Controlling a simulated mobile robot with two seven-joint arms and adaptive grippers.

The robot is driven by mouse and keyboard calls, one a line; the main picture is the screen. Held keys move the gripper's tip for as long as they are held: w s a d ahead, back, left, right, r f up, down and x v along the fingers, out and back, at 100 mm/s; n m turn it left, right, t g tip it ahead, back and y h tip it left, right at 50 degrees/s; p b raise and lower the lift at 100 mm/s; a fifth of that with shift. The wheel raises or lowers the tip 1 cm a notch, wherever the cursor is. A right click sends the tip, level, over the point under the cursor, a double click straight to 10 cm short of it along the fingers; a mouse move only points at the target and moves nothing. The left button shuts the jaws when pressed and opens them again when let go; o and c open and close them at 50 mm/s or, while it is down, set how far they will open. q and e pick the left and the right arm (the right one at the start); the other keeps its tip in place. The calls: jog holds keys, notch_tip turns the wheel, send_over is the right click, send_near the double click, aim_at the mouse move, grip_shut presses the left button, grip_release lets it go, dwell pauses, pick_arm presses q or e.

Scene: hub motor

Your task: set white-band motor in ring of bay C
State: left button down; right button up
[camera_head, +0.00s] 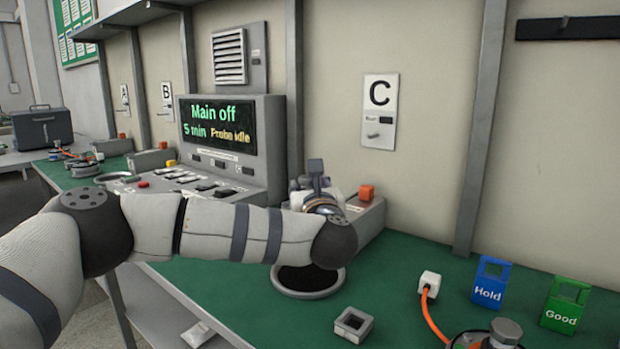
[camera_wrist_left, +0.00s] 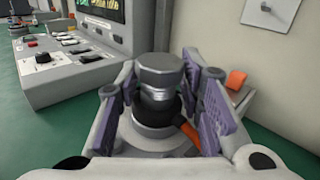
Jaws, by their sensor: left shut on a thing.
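My left gripper (camera_head: 318,190) is above and behind the ring (camera_head: 306,295) of bay C, partly hidden by its own arm. In the left wrist view its purple-padded fingers are shut on a motor (camera_wrist_left: 158,78), which has a silver hex-topped shaft, a black collar and an orange cable. The colour of its band cannot be told. The ring is a grey rim around a dark round opening on the green bench, with no motor seen in it. The bay C sign (camera_head: 380,112) is on the wall behind. My right gripper is not in view.
Another motor (camera_head: 502,335) with an orange cable and white plug (camera_head: 429,285) is at the lower right. A control console (camera_head: 225,150) stands left.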

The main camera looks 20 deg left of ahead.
pick_arm(q)
notch_tip(320, 180, down, 7)
jog(key=shift+r+b, duration=0.15)
jog(key=shift+b, duration=0.95)
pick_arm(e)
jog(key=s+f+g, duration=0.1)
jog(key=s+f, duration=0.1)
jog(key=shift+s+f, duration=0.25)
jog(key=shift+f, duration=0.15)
pick_arm(q)
jog(key=shift+s, duration=0.1)
jog(key=shift+f+b, duration=0.35)
jog(key=shift+f, duration=0.4)
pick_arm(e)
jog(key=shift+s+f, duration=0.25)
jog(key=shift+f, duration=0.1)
pick_arm(q)
jog(key=shift+f, duration=0.2)
jog(key=shift+s+f+b, duration=0.2)
jog(key=shift+f+b, duration=0.05)
jog(key=shift+b, duration=0.05)
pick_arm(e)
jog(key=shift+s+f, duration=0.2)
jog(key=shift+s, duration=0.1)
